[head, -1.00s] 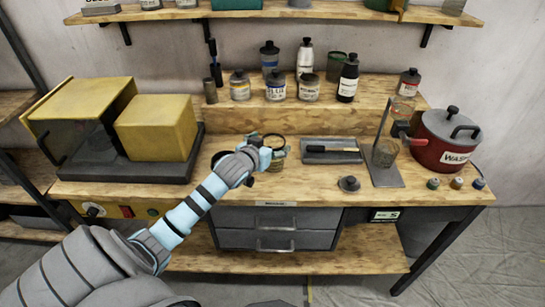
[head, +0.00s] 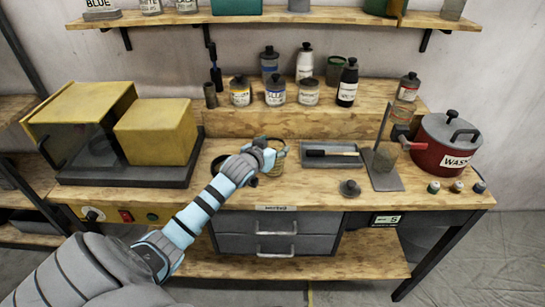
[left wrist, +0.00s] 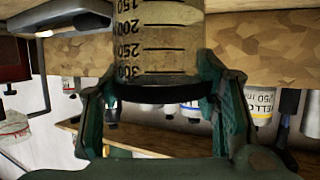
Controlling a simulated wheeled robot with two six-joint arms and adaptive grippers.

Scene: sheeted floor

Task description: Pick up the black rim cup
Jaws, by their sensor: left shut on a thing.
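The black rim cup (left wrist: 160,50) is a clear measuring cup with dark volume marks and a black rim. It appears upside down in the left wrist view, between the two fingers. My left gripper (left wrist: 160,100) is shut on it, a finger on each side near the rim. In the head view my left gripper (head: 268,156) is over the middle of the workbench, and the cup (head: 275,172) is partly hidden behind it. I cannot tell whether the cup touches the bench. My right gripper is not in view.
A metal stand (head: 386,172) and a red pot (head: 440,153) are farther right. A yellow machine (head: 157,130) stands left. Labelled bottles (head: 275,92) line the raised shelf behind.

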